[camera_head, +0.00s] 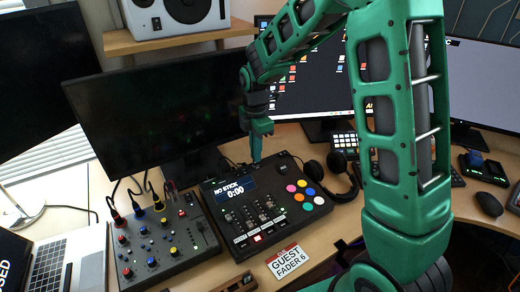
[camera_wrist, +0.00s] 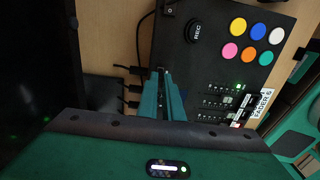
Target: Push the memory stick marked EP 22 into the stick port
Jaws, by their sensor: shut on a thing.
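The black mixing console (camera_head: 232,226) lies on the desk, and its display (camera_head: 235,190) reads "NO STICK 0:00". It also shows in the wrist view (camera_wrist: 190,50). My green gripper (camera_head: 257,157) points down at the console's back edge, just behind the display. In the wrist view its fingers (camera_wrist: 165,76) are close together at that edge. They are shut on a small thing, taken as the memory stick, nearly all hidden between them. Its EP 22 marking cannot be read. The stick port is not clearly visible, and I cannot tell whether the stick touches it.
Black cables (camera_wrist: 135,88) plug into the console's back edge near my fingers. A grey mixer (camera_head: 165,240) with cables stands left of the console. Headphones (camera_head: 335,175) lie to the right. A dark monitor (camera_head: 160,105) stands close behind. A "GUEST FADER 6" card (camera_head: 288,262) is in front.

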